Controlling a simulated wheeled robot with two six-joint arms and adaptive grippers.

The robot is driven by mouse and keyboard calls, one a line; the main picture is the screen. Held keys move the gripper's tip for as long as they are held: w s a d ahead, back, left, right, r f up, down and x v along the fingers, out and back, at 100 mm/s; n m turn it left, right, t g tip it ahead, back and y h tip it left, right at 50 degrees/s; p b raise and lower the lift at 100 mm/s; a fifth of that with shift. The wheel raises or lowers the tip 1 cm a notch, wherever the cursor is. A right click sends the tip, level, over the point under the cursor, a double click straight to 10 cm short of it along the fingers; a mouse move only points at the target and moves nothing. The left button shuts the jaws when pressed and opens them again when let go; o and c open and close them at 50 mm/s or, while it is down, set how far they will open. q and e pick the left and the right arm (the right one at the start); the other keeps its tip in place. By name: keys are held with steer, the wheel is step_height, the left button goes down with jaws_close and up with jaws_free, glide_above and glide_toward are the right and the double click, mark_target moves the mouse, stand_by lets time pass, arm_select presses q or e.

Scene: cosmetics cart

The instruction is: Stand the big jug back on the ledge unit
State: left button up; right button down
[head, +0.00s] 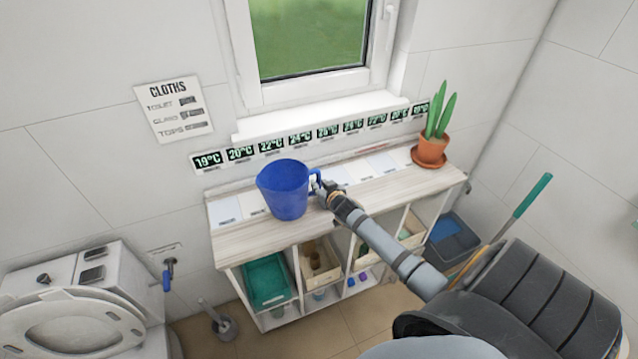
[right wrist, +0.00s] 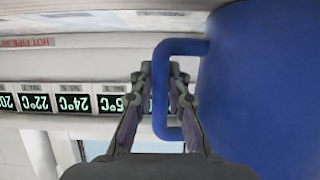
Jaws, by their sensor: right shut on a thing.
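The big blue jug (head: 284,192) is upright over the left part of the ledge unit's pale wooden top (head: 238,246). I cannot tell whether its base touches the top or hangs just above it. My right gripper (head: 324,192) is at the jug's right side, shut on its handle. In the right wrist view the jug's body (right wrist: 255,85) fills the right side, and its looped handle (right wrist: 160,90) passes between the fingers of my right gripper (right wrist: 163,82). My left gripper is not in view.
A potted plant (head: 431,145) stands at the ledge's right end. A strip of temperature labels (head: 300,139) runs along the wall behind. Pale cards lie along the back of the top. Trays and bins fill the shelves below. A toilet (head: 75,318) is at left.

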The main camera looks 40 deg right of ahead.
steer(key=shift+r, duration=0.1)
steer(key=shift+f, duration=0.2)
steer(key=c, duration=1.3)
jaws_free()
steer(key=shift+r, duration=0.25)
steer(key=shift+s, duration=0.4)
steer(key=v, duration=1.1)
steer(key=shift+a+r, duration=0.1)
steer(key=shift+r, duration=0.05)
